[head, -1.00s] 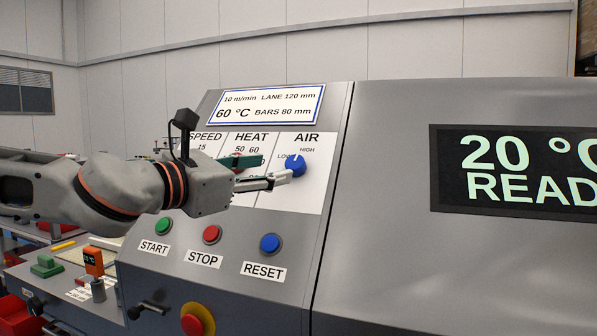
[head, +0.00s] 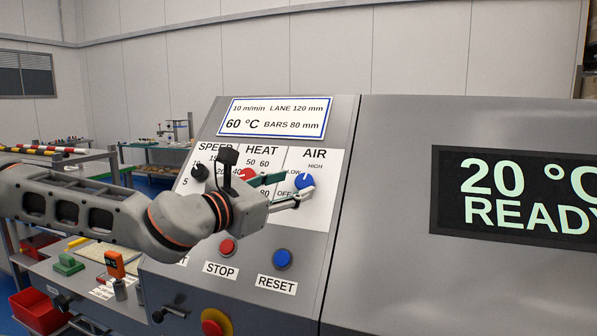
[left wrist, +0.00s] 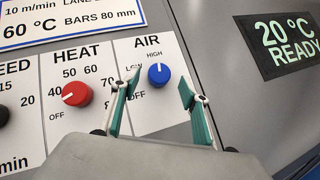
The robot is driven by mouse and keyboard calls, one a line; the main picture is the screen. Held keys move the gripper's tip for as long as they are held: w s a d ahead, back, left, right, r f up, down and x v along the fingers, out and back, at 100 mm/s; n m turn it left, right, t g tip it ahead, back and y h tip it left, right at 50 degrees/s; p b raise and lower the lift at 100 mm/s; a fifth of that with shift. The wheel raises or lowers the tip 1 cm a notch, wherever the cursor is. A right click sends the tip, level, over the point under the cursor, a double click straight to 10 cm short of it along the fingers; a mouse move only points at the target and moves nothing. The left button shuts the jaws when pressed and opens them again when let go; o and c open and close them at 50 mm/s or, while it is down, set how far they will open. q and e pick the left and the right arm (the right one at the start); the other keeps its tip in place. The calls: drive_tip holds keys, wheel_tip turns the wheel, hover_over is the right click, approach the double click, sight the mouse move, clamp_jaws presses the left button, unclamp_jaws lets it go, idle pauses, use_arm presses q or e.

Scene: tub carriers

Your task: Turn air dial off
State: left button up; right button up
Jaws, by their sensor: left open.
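The blue AIR dial (head: 304,181) is on the sloped panel, and it also shows in the left wrist view (left wrist: 159,75). Its white mark points up, toward HIGH. The OFF label (left wrist: 138,118) is at its lower left. My left gripper (head: 296,183) is open in front of the dial. In the left wrist view its green-padded fingers (left wrist: 160,82) lie one on each side of the dial, with gaps beside it. I cannot tell how far the tips are from the panel. My right gripper is not in view.
The red HEAT dial (left wrist: 76,93) and black SPEED dial (head: 200,172) are left of the AIR dial. STOP (head: 227,247) and RESET (head: 282,259) buttons sit below, with a red emergency knob (head: 215,321) lower. A display (head: 520,195) is at right.

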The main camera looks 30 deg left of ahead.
sight(302, 182)
use_arm(q)
drive_tip(key=shift+w+f+p, duration=0.1)
drive_tip(key=shift+w+p, duration=0.35)
drive_tip(key=shift+p, duration=0.3)
drive_tip(key=shift+w+a+f, duration=0.1)
drive_tip(key=shift+w+a, duration=0.05)
drive_tip(key=shift+w, duration=1.15)
drive_tip(key=c, duration=1.1)
